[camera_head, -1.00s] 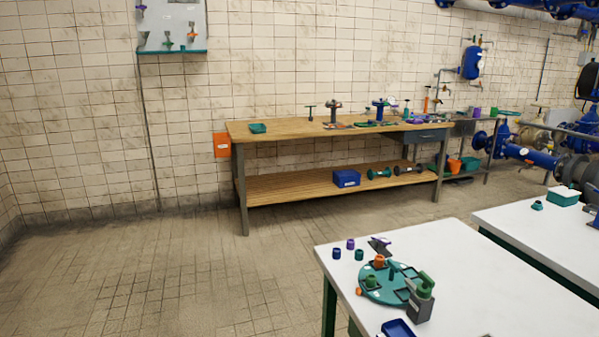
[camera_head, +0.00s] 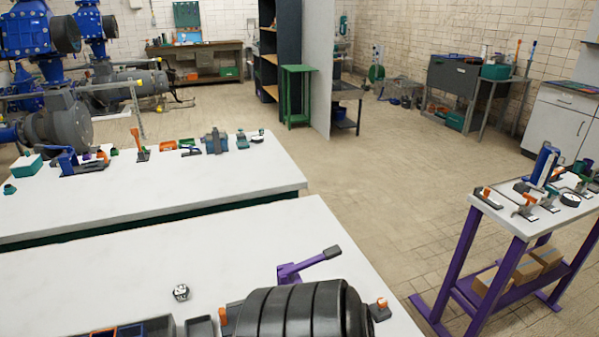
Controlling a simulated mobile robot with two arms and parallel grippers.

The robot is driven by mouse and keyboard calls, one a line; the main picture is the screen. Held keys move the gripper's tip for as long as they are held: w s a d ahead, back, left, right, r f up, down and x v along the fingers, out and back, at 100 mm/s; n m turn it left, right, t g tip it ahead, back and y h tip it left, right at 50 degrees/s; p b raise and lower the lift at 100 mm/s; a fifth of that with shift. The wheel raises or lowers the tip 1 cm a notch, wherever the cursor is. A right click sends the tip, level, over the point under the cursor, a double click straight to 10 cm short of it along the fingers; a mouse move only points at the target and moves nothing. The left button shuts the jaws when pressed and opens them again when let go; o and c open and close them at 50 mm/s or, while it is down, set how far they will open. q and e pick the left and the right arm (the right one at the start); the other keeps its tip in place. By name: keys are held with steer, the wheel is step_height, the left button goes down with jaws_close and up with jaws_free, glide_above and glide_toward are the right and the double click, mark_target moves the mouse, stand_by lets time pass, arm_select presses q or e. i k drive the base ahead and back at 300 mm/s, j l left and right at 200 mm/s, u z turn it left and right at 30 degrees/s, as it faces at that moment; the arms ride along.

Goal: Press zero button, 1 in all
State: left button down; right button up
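I cannot make out a zero button in the head view; any button here is too small to tell. On the purple-legged table at the right stand a tall blue device (camera_head: 545,165), a round white-faced gauge (camera_head: 569,200) and several small orange-and-grey parts (camera_head: 526,207). Neither of my grippers is in view.
A large black ribbed body (camera_head: 290,312) and a purple lever (camera_head: 308,264) are at the near table's right end. A second white table (camera_head: 240,178) with several tools stands behind. Open tiled floor (camera_head: 390,205) lies between these and the purple-legged table (camera_head: 460,262).

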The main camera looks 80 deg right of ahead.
mark_target(382, 302)
steer(key=k+l+z, duration=0.15)
steer(key=z, duration=3)
